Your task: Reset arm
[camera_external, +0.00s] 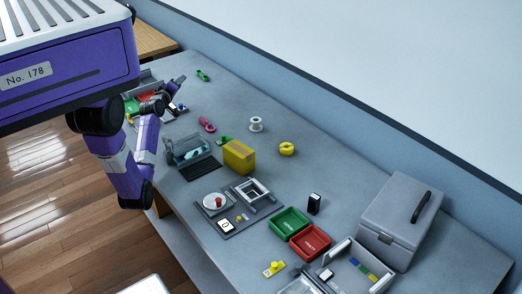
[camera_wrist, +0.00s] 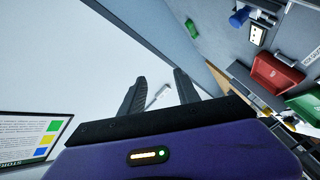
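My gripper (camera_wrist: 158,84) shows in the wrist view with its two dark fingers spread apart and nothing seen held. A small pale object (camera_wrist: 160,95) shows in the gap between the fingers; I cannot tell what it is or how far off. In the external view my gripper (camera_external: 177,84) is small, above the far left part of the grey workbench (camera_external: 330,185). My purple arm bends down beside the bench's left edge and back up to it. Part of the arm is hidden behind my body.
Red (camera_wrist: 275,75) and green bins lie near the gripper in the wrist view. Along the bench are a clear bin (camera_external: 188,150), yellow box (camera_external: 240,156), white spool (camera_external: 256,124), yellow tape roll (camera_external: 287,148), red tray (camera_external: 311,242) and grey case (camera_external: 398,225). A wall runs behind.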

